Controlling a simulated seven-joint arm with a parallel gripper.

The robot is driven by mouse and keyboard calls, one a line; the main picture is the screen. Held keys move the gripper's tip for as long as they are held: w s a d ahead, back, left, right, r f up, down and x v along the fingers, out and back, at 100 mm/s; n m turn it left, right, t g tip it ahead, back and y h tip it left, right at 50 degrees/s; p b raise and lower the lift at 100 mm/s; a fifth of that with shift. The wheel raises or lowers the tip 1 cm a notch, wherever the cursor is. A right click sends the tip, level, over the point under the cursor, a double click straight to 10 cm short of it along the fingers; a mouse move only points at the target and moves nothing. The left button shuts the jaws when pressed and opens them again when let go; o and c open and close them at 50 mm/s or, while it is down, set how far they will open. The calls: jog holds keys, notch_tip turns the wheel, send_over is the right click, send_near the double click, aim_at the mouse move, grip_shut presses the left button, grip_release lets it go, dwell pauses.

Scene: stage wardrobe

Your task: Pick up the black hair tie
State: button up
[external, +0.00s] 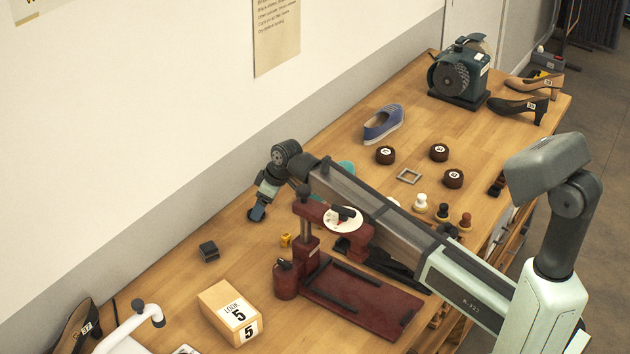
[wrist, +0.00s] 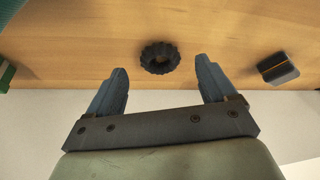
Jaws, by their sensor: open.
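The black hair tie (wrist: 160,58) is a dark, ridged ring lying on the wooden table in the wrist view. It sits between and slightly beyond the two fingertips of my gripper (wrist: 161,80). My gripper is open, with blue-grey fingers spread wider than the ring and nothing between them. In the external view my gripper (external: 257,213) points down over the table near the wall side. The hair tie cannot be made out there.
A dark block (wrist: 277,68) lies right of the ring in the wrist view. In the external view, a dark red press (external: 360,300) stands right of my gripper, with a small yellow item (external: 286,240), a black block (external: 209,251) and a numbered box (external: 230,312) nearby.

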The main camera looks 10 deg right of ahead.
jog(key=shift+x, duration=1.6)
jog(key=shift+c, duration=0.2)
jog(key=c, duration=1.1)
